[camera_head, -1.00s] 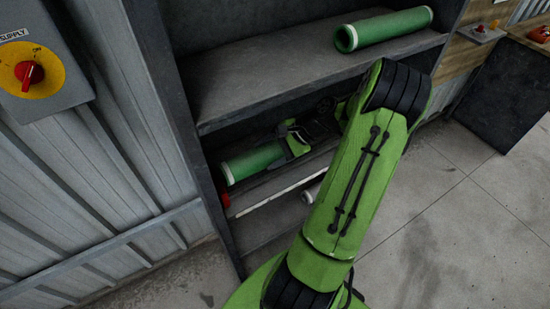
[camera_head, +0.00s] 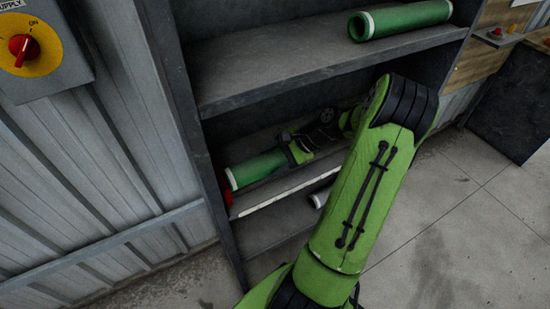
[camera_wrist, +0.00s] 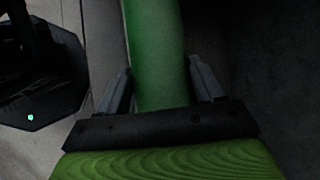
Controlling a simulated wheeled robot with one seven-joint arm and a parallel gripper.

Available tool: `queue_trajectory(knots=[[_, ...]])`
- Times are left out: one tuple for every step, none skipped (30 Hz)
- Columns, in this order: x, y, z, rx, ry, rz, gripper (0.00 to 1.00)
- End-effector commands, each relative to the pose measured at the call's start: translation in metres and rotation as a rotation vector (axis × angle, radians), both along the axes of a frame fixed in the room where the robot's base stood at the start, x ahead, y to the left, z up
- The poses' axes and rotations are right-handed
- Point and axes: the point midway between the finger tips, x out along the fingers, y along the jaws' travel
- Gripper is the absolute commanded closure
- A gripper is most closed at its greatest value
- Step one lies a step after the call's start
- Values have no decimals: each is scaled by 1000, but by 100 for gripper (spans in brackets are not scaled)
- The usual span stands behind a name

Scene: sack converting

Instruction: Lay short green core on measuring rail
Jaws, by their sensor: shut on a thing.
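A short green core (camera_head: 257,168) with a pale end lies in the lower shelf bay at the left. My gripper (camera_head: 297,150) is at its right end. In the wrist view the green core (camera_wrist: 155,50) runs up between my two grey fingers (camera_wrist: 162,88), which are shut on it. I cannot tell whether the core touches the shelf under it. Its right end is hidden by my gripper. Another green core (camera_head: 402,20) with white ends lies on the upper shelf. I cannot make out the measuring rail for certain.
The upper shelf board (camera_head: 290,80) is close above my gripper. A pale strip (camera_head: 280,200) runs along the lower shelf's front edge. A white tube end (camera_head: 319,200) shows below it. A red object (camera_head: 227,192) is at the left post. The floor (camera_head: 440,225) at right is clear.

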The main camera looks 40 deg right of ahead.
Motion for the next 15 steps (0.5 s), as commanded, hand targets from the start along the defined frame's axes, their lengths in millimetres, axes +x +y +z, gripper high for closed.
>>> queue_trajectory(knots=[[1, 2, 3, 1, -2, 2, 85], [1, 2, 2, 1, -2, 2, 85], [1, 2, 2, 0, -3, 1, 85], [1, 2, 2, 0, -3, 1, 85], [1, 2, 2, 0, -3, 1, 85], [1, 2, 2, 1, -3, 1, 85], [1, 2, 2, 1, -3, 1, 85], [1, 2, 2, 1, -3, 1, 85], [1, 2, 2, 1, -2, 2, 29], [1, 2, 2, 1, -2, 2, 24], [1, 2, 2, 1, -2, 2, 19], [1, 2, 1, 1, -2, 2, 13], [1, 2, 1, 0, -2, 1, 9], [1, 2, 1, 0, -2, 1, 4], [1, 2, 1, 0, -2, 1, 3]])
